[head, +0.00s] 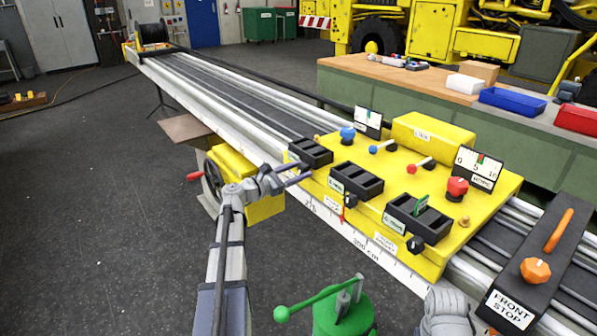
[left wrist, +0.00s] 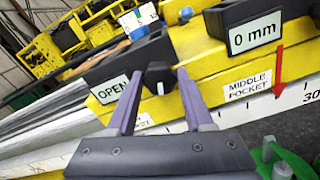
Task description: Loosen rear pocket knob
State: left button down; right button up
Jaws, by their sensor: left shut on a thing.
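The rear pocket (head: 310,152) is the leftmost of the black pockets on the yellow carriage (head: 300,143). My left gripper (head: 303,172) reaches its front side. In the left wrist view its two fingers (left wrist: 158,80) stand on either side of the black rear pocket knob (left wrist: 160,76) and are shut on it. The knob bears a white mark pointing roughly down in that view. In the head view the gripper hides the knob. My right gripper is not in view.
The middle pocket (head: 356,180) and front pocket (head: 418,218) lie to the right, with their own knobs. A "0 mm" plate (left wrist: 255,32) is beside the middle pocket. A green device with a ball-ended lever (head: 342,315) stands in front. A hand wheel (head: 212,178) is left of the gripper.

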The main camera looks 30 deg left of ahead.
pick_arm(q)
jog(key=shift+n, duration=0.6)
jog(key=shift+c, duration=1.4)
grip_release()
jog(key=v, duration=0.8)
